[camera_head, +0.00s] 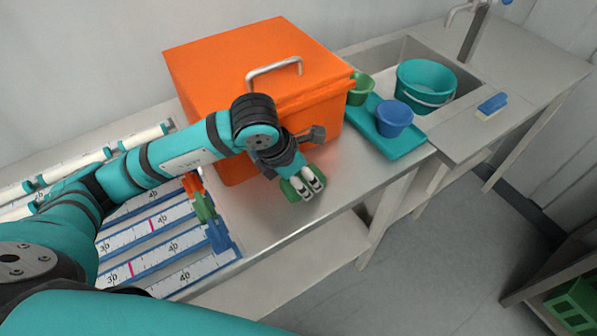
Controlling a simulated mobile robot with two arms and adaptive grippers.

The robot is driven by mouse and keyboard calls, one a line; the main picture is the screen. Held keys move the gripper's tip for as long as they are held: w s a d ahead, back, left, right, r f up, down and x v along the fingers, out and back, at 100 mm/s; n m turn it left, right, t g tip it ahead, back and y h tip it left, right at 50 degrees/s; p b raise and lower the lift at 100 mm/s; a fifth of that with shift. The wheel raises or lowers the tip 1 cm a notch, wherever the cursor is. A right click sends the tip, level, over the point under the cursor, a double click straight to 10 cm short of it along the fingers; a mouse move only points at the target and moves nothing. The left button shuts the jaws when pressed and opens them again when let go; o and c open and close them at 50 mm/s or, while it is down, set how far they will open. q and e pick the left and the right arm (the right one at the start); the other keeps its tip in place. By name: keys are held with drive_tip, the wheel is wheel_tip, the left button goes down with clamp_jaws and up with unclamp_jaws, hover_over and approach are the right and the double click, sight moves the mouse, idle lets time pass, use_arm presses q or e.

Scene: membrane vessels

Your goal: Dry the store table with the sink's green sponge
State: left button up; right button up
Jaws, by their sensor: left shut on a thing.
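My left gripper (309,184) is shut on a green sponge (290,190). It holds the sponge low at the grey table top (265,220), in front of the orange box; I cannot tell for sure whether the sponge touches the surface. The fingers hide part of the sponge. No water shows clearly on the table. The sink (405,55) is at the upper right, with a teal bucket (425,83) in it. My right gripper is not in view.
The orange box (255,60) with a metal handle stands behind my gripper. A teal tray (400,146) bears a blue cup (394,118) and a green cup (360,88). A blue and pale brush or sponge (492,105) lies right of the sink. Measuring boards (165,235) lie at left.

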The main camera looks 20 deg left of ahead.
use_arm(q)
drive_tip(key=shift+s+d, duration=0.15)
drive_tip(key=shift+d, duration=0.1)
drive_tip(key=shift+d+r+p, duration=0.1)
drive_tip(key=shift+r+p, duration=1.3)
drive_tip(key=shift+r, duration=0.8)
drive_tip(key=shift+r+p, duration=0.4)
drive_tip(key=shift+r, duration=0.35)
drive_tip(key=shift+r, duration=0.1)
drive_tip(key=shift+r+p, duration=0.6)
drive_tip(key=shift+r, duration=0.75)
